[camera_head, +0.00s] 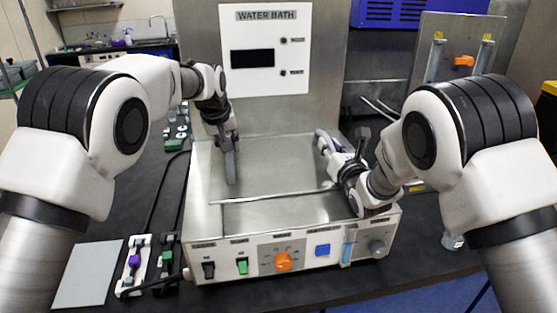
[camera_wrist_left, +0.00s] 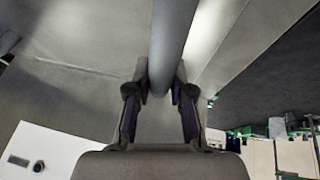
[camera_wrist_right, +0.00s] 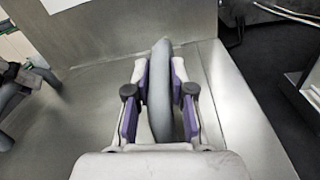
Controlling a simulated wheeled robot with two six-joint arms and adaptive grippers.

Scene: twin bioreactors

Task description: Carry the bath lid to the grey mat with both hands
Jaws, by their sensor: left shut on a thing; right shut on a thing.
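The bath lid (camera_head: 275,165) is a flat metal sheet on top of the water bath (camera_head: 300,215), with a grey bar handle at each side. My left gripper (camera_head: 226,142) is shut on the left handle (camera_head: 231,170), which also shows between its fingers in the left wrist view (camera_wrist_left: 173,40). My right gripper (camera_head: 335,152) is shut on the right handle, which stands between its purple-lined fingers in the right wrist view (camera_wrist_right: 158,95). I cannot tell whether the lid is touching the bath all round. The grey mat (camera_head: 88,273) lies bare at the front left of the bench.
Two small racks with coloured clips (camera_head: 134,264) lie between the mat and the bath. The bath's front has switches and an orange knob (camera_head: 283,262). The panel marked WATER BATH (camera_head: 265,50) rises behind the lid. A clear stand (camera_head: 460,60) is at the back right.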

